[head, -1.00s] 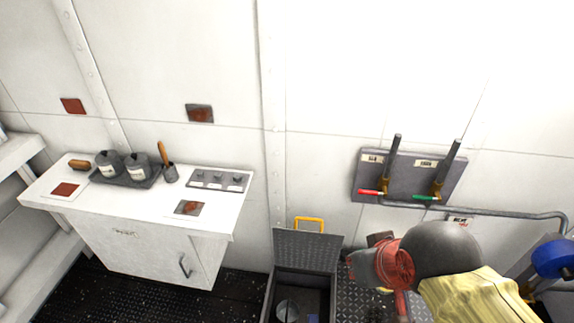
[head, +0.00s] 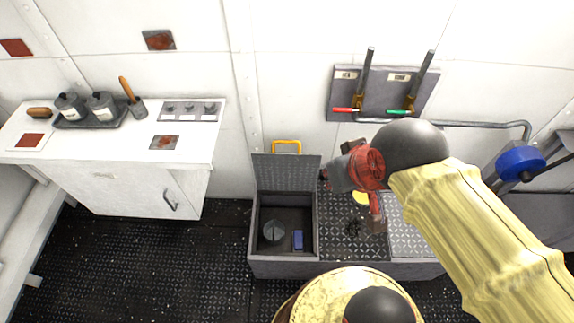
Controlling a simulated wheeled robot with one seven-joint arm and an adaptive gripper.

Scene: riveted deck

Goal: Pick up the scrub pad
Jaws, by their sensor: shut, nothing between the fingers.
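A small blue block (head: 298,240), which looks like the scrub pad, lies in the open floor locker (head: 283,262), toward its right wall. A round grey object (head: 273,232) is beside it on the left. My gripper (head: 327,180) is at the end of my yellow arm, above and to the right of the locker. It is shut and empty, well apart from the blue block. The red wrist and grey joint partly hide the fingers.
The locker's lid (head: 286,172) stands raised at the back. A yellow item (head: 360,198) and a dark tangled item (head: 352,228) are right of the locker. A white counter (head: 100,150) stands left. A lever panel (head: 385,93) and pipe (head: 480,124) are on the wall.

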